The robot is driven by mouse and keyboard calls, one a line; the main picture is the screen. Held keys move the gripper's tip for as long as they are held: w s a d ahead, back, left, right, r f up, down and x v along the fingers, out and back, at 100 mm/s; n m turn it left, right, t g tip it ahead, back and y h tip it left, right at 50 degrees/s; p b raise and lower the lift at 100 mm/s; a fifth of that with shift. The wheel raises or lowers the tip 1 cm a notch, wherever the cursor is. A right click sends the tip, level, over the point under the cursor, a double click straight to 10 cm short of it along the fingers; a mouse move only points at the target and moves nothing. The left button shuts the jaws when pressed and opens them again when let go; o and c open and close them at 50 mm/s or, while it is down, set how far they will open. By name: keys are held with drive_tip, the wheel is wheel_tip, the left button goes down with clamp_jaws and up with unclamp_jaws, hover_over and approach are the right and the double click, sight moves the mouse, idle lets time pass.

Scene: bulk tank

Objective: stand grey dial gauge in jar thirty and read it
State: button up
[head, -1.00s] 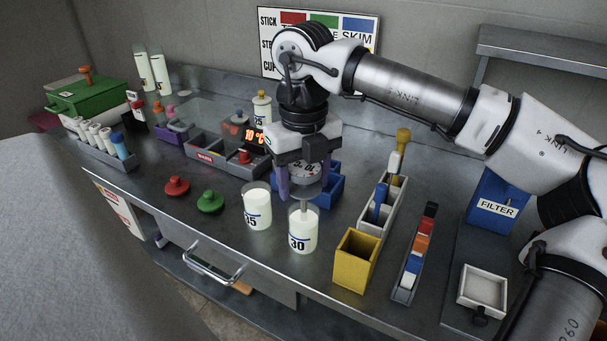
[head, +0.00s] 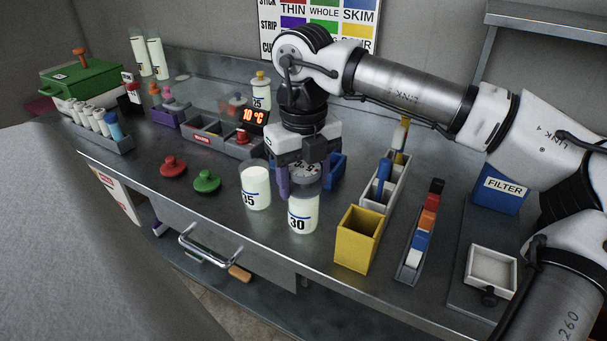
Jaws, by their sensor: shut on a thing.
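The grey dial gauge (head: 306,170) is held upright by my gripper (head: 304,181), which is shut on it. Its round dial face is partly covered by the gripper, and I cannot read it. The gauge is directly over jar thirty (head: 303,214), with its dial at the jar's mouth and its stem down inside. The jar stands upright on the counter, holds white liquid and bears the label "30". The stem's lower end is hidden in the liquid, and I cannot tell whether the dial touches the rim.
Jar thirty-five (head: 255,188) stands close on the left. A yellow box (head: 357,240) and a grey rack (head: 378,192) are on the right, with a blue bin (head: 337,170) behind. Green (head: 207,181) and red (head: 173,167) knobbed lids lie left. The counter's front edge is near.

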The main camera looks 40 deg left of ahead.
drive_tip(key=o, duration=1.1)
drive_tip(key=shift+o, duration=0.2)
drive_tip(key=shift+r, duration=0.1)
wheel_tip(320, 180, up, 14)
drive_tip(key=shift+f, duration=0.2)
